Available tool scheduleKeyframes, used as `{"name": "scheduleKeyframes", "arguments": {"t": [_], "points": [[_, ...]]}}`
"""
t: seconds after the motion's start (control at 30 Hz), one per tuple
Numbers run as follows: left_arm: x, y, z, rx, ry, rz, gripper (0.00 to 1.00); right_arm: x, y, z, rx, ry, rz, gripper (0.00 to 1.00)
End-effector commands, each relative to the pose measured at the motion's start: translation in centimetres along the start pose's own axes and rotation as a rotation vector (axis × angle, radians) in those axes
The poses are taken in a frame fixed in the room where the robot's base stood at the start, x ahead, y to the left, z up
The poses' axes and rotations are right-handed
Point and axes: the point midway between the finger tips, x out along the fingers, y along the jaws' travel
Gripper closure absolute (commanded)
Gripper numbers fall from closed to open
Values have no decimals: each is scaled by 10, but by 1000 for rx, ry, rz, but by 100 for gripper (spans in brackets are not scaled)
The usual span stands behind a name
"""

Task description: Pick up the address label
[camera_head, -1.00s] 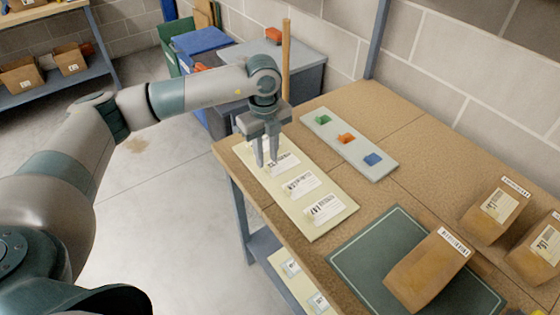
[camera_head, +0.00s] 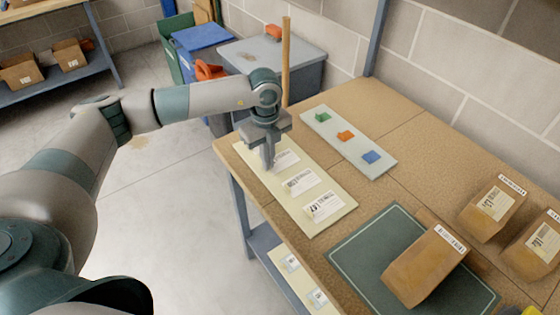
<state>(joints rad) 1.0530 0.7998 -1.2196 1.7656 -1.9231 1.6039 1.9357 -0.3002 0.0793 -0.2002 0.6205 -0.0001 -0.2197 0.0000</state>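Several white address labels lie in a row on a cream backing board (camera_head: 335,219) along the table's left edge. The far label (camera_head: 287,158) is partly hidden by my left gripper (camera_head: 269,168). The middle label (camera_head: 300,182) and the near label (camera_head: 323,207) are in clear view, with dark print. My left gripper points down at the board's far end, just left of the far label's visible part. Its fingers overlap in this view, so its opening and any contact with the label cannot be made out. My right gripper is not recognisable in view.
A pale strip (camera_head: 375,174) holds green (camera_head: 322,116), orange (camera_head: 346,135) and blue (camera_head: 371,157) blocks. A brown parcel (camera_head: 425,267) lies on a dark green mat (camera_head: 372,241). More parcels (camera_head: 492,207) stand at right. A wooden post (camera_head: 286,62) rises behind my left gripper.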

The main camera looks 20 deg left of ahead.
Motion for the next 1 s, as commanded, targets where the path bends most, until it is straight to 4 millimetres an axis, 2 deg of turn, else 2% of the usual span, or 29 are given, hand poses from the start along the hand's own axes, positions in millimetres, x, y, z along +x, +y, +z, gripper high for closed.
{"name": "scheduleKeyframes", "arguments": {"t": [0.47,0.73,0.9,1.0], "points": [[-5,0,0,0,-1,-1,100,4,0,1,0,-1,0,69],[-37,-1,0,0,-2,-6,100,23,0,3,0,-1,0,69],[-56,-4,-32,7,0,-5,100,34,1,4,0,-2,1,69],[-67,-5,-51,8,-1,-4,100,37,-2,-29,-3,73,-2,69]]}}
